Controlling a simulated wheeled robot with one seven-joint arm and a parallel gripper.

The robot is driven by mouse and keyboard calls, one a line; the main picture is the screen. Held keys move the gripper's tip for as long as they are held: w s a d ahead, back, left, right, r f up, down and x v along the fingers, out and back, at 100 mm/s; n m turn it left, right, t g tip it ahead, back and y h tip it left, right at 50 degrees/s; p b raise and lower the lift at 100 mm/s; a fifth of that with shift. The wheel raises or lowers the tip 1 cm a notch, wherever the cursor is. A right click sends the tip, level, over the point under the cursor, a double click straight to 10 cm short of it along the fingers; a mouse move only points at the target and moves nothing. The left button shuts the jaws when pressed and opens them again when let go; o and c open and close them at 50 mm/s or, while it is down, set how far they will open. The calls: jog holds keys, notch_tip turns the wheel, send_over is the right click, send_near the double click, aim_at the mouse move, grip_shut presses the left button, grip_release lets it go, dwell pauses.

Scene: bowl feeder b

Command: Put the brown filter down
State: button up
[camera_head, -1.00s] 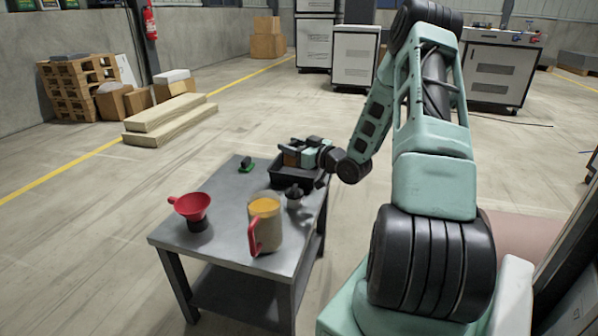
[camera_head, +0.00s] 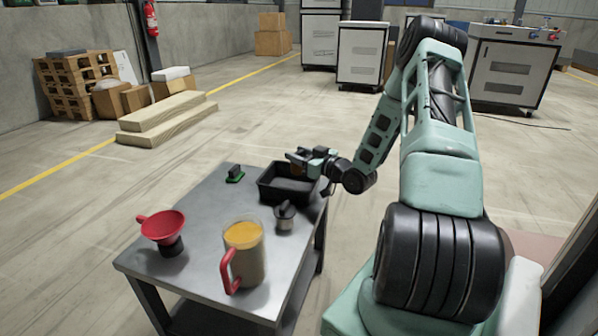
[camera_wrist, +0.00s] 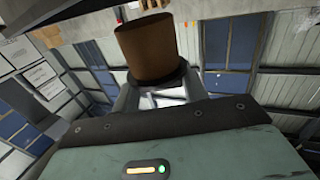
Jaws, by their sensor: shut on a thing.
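The brown filter (camera_wrist: 147,47) is a short brown cylinder with a dark band round one end. My gripper (camera_wrist: 158,90) is shut on it at that dark end in the wrist view. In the head view my gripper (camera_head: 299,161) is over the back right part of a black tray (camera_head: 263,193) on the grey table.
On the grey table (camera_head: 207,222) stand a red funnel (camera_head: 162,226) on a dark base, a mug of orange contents with a red handle (camera_head: 245,255), a small dark-topped jar (camera_head: 285,216) and a small green-based item (camera_head: 235,174). The table's middle is bare.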

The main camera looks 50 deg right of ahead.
aim_at(300, 169)
jog(key=shift+f+b, duration=0.7)
jog(key=shift+f, duration=1.15)
jog(key=shift+f, duration=0.15)
jog(key=shift+f+b, duration=0.35)
jog(key=shift+f, duration=0.1)
jog(key=o, duration=1)
jog(key=shift+f, duration=0.1)
